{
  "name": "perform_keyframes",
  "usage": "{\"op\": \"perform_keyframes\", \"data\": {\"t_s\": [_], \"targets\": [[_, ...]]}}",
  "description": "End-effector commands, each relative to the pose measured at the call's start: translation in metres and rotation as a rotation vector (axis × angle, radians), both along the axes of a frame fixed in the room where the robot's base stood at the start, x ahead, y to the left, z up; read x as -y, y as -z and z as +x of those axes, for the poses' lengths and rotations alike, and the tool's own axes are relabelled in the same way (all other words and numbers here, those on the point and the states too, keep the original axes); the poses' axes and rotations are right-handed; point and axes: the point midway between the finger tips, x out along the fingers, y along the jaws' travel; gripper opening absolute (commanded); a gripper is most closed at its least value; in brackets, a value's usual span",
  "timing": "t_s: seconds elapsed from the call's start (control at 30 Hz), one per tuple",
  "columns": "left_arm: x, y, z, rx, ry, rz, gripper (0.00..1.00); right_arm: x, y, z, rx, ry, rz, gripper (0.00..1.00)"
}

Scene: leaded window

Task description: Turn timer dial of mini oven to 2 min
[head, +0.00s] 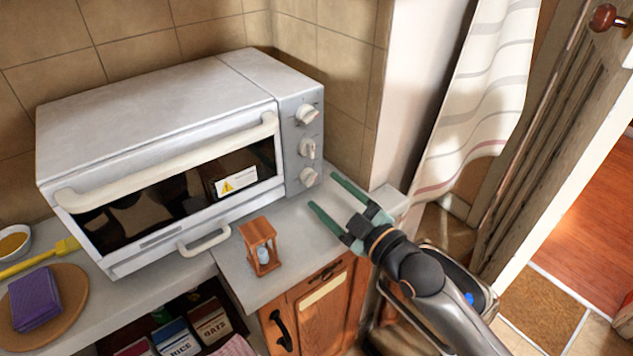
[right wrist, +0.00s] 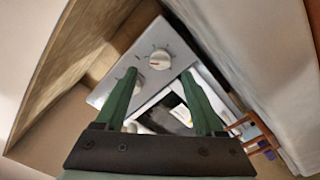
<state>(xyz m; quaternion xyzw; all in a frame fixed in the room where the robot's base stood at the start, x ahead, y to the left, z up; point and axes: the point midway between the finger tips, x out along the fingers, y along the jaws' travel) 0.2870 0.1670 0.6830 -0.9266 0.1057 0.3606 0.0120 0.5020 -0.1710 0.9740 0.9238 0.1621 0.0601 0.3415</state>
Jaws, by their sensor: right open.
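The white mini oven (head: 150,120) stands on the counter with its door shut. Its right-hand panel carries three white dials in a column: a top dial (head: 307,114), a middle dial (head: 308,148) and a bottom dial (head: 309,176). I cannot read which is the timer. My right gripper (head: 323,190) is open and empty, just right of the bottom dial and apart from it. In the right wrist view one dial (right wrist: 160,59) shows beyond and between the open fingers (right wrist: 158,74); its markings are too small to read. My left gripper is not in view.
A wooden sand timer (head: 260,246) stands on the counter in front of the oven. The tiled wall (head: 345,75) is close behind the oven's right side. A striped curtain (head: 490,90) hangs at the right.

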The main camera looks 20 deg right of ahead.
Motion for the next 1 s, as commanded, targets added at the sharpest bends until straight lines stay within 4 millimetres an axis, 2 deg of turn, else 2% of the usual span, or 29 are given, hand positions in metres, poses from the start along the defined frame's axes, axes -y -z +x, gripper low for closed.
{"op": "perform_keyframes", "data": {"t_s": [0.1,0.3,0.67,1.0], "targets": [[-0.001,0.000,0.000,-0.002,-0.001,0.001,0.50,-0.007,-0.001,0.018,0.001,-0.001,0.004,0.70],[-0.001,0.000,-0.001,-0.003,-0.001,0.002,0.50,-0.013,0.000,0.037,0.001,0.000,0.002,0.70],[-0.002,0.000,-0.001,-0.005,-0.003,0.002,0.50,-0.015,0.000,0.041,0.000,0.000,0.001,0.70],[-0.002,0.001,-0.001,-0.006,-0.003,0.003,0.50,-0.015,0.000,0.041,0.000,0.000,0.001,0.34]]}}
